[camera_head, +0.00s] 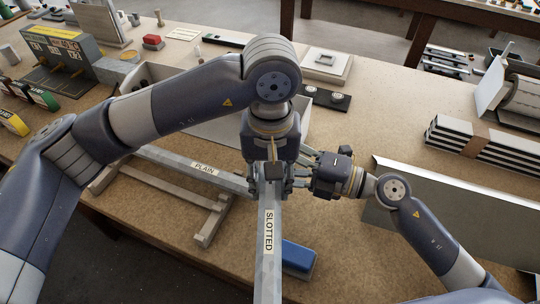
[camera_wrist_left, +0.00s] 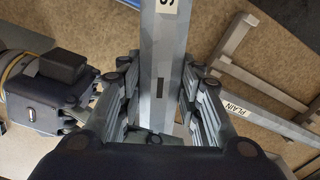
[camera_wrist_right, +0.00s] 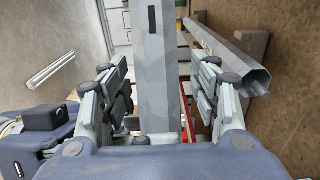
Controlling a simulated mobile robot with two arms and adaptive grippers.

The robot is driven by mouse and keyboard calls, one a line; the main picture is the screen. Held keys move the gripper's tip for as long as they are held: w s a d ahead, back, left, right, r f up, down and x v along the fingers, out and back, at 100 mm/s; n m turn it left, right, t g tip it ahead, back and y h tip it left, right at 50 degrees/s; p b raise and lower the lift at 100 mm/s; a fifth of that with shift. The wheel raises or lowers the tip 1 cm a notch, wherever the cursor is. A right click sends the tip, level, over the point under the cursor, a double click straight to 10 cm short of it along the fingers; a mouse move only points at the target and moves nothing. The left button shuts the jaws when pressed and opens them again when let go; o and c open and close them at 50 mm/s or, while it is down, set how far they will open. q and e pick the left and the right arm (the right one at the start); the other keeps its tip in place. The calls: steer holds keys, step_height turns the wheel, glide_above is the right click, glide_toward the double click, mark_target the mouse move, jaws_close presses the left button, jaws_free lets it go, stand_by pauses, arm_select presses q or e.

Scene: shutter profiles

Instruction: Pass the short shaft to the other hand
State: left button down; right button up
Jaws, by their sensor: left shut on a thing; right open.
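A grey faceted shaft labelled SLOTTED (camera_head: 269,240) is held in my left gripper (camera_head: 267,184), which is shut on it near its far end. The shaft stretches toward the bottom of the head view. In the left wrist view the slotted shaft (camera_wrist_left: 165,60) lies between the fingers (camera_wrist_left: 162,108), with a dark slot on its face. My right gripper (camera_head: 302,172) is open just right of the left one. In the right wrist view the slotted shaft (camera_wrist_right: 153,70) appears between its spread fingers (camera_wrist_right: 162,100); whether they touch it is unclear.
A shaft labelled PLAIN (camera_head: 200,168) lies on a wooden stand (camera_head: 212,222) at left. A blue block (camera_head: 298,259) lies right of the slotted shaft. A metal panel (camera_head: 445,215) and striped stacked profiles (camera_head: 480,140) are at right. A pale bin (camera_head: 205,130) stands behind the grippers.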

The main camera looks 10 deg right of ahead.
steer(key=shift+w+a, duration=0.25)
steer(key=shift+a, duration=0.15)
jaws_close()
arm_select(q)
steer(key=c, duration=1.1)
jaws_free()
steer(key=shift+o, duration=0.2)
steer(key=shift+r, duration=0.1)
